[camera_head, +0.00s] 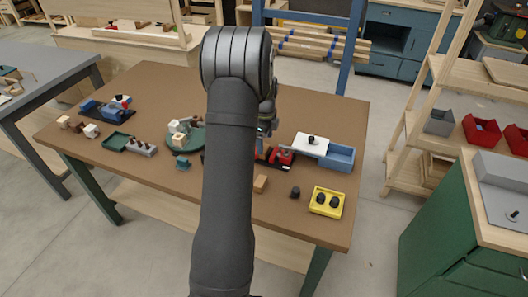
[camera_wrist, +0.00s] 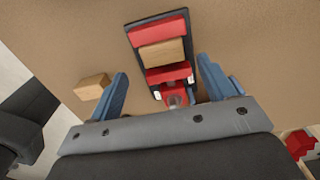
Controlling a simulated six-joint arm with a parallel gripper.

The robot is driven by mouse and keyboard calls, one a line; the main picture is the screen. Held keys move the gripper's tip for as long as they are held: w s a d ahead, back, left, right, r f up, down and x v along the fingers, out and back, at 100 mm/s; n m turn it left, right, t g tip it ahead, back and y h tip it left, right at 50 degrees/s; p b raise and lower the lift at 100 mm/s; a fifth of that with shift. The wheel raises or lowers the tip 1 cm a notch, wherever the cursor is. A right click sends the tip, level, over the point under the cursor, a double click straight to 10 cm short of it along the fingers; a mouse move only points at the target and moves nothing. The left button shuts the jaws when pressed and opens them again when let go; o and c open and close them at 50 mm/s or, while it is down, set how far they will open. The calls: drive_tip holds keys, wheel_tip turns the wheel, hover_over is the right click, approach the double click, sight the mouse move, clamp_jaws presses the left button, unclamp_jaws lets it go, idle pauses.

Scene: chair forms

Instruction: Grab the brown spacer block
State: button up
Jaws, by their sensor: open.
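In the wrist view a light brown block (camera_wrist: 162,54) lies between two red jaws of a small fixture (camera_wrist: 151,35) on a dark base. A second light brown block (camera_wrist: 92,88) lies on the table left of my fingers; it also shows in the head view (camera_head: 260,184). I cannot tell which one is called the spacer. My gripper (camera_wrist: 163,68) is open, its blue fingers apart and empty, with the fixture beyond and between them. In the head view my arm hides most of the gripper and part of the red fixture (camera_head: 285,156).
A yellow tray (camera_head: 327,213) with dark knobs and a dark knob (camera_head: 295,192) are at front right. A white board (camera_head: 311,144) and a blue box (camera_head: 341,157) stand behind. A green tray (camera_head: 115,141) and a grey holder (camera_head: 140,149) are left. Brown table (camera_head: 155,85) is bare at the back.

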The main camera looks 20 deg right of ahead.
drive_tip(key=f, duration=0.5)
drive_tip(key=shift+w, duration=0.35)
drive_tip(key=shift+c, duration=0.3)
drive_tip(key=c, duration=1)
